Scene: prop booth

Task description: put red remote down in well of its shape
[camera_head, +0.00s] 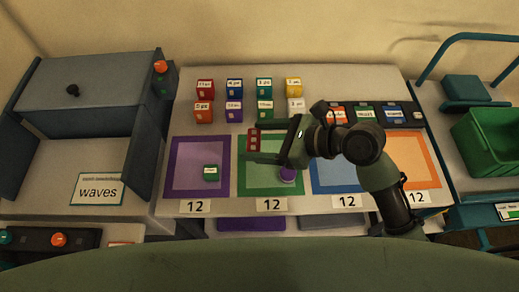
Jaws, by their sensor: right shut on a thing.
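The red remote (253,140) is a small upright-looking red block with pale marks on its face. My right gripper (262,150) is shut on it, over the upper left part of the green-bordered square (243,188). Whether the remote touches the table cannot be told. No well of the remote's shape can be made out clearly. My left gripper is not in view.
Several small coloured labelled boxes (235,87) stand at the back of the table. A green block (211,172) lies on the purple-bordered square (175,180). A purple round object (288,175) is below my gripper. A dark labelled strip (404,117) lies at back right.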

